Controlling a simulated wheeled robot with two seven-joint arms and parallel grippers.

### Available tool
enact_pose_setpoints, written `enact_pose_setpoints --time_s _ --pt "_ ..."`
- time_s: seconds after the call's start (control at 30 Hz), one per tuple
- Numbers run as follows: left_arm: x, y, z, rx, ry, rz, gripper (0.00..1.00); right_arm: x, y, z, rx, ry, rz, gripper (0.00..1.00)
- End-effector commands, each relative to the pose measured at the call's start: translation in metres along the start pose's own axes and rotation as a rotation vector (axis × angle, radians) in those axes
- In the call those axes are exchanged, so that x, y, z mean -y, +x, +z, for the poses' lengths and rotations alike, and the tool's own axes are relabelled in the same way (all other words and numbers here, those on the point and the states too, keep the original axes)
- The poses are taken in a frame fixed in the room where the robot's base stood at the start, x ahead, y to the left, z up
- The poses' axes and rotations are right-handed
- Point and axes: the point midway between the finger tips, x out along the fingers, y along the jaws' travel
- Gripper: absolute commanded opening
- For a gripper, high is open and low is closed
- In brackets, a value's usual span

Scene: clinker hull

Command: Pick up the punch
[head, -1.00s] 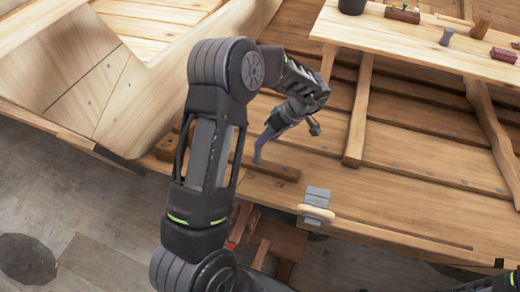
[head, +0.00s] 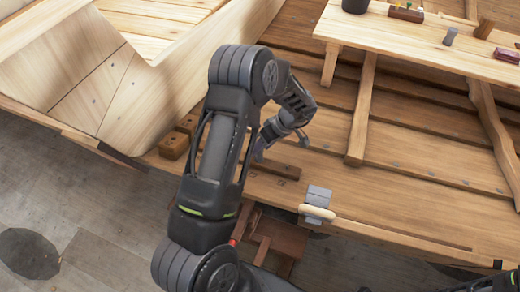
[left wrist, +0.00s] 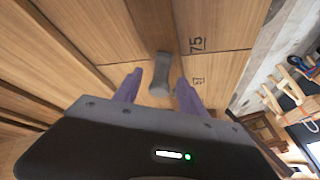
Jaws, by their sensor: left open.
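A short grey tool with a wider rounded end, which looks like the punch (left wrist: 160,76), is on the wooden planking in the left wrist view. My left gripper (left wrist: 160,93) is open, its two purple fingers on either side of the tool's near end, with gaps to both. In the head view my left gripper (head: 261,149) is over the hull planks and points down. The tool is hidden there behind my arm and gripper. My right gripper is not in view; only dark parts of my own arm show at the lower right.
A grey clamp-like piece with a pale wooden handle (head: 317,205) sits at the plank edge, right of my gripper. Wooden blocks (head: 174,146) lie to the left. A raised bench (head: 400,38) at the back right holds a dark cup, a grey cylinder and small tools.

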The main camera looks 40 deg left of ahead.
Motion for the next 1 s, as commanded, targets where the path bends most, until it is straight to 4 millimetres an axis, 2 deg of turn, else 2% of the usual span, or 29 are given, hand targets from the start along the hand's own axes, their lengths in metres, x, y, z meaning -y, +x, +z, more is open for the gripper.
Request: enact_pose_setpoints --time_s 0.13,0.7,1.0 --pt "0.0000 0.0092 -0.0001 0.000 0.000 0.000 0.48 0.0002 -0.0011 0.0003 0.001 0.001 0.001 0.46" --pt "0.0001 0.0093 0.0001 0.000 0.000 0.000 0.48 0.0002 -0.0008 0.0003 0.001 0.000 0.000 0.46" --pt "0.0001 0.0092 0.0001 0.000 0.000 0.000 0.23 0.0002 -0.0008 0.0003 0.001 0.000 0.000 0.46"
